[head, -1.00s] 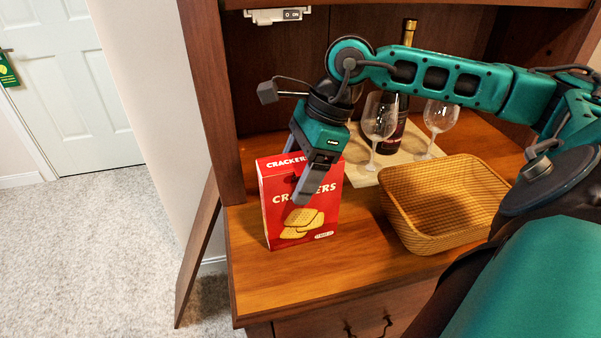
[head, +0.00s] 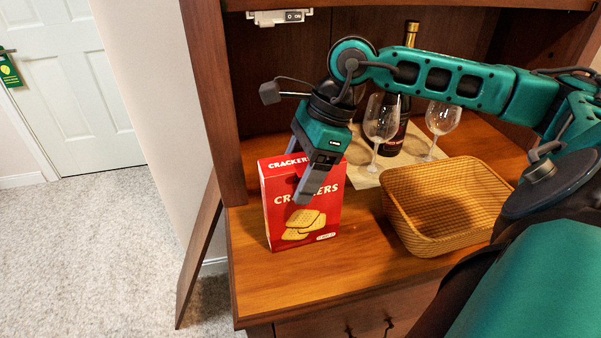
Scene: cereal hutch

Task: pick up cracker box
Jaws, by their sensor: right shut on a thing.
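The red cracker box (head: 300,218) stands upright on the wooden hutch counter, near its left end. Its front shows the word CRACKERS and a picture of crackers. My right gripper (head: 304,186) reaches down over the top of the box. One finger lies across the front face, and the other is hidden behind the box. The gripper is shut on the box. The box's base appears to be at the counter; I cannot tell whether it is lifted slightly. My left gripper is not in view.
A wicker basket (head: 440,240) stands right of the box. The hutch's side post (head: 212,100) rises close at the left.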

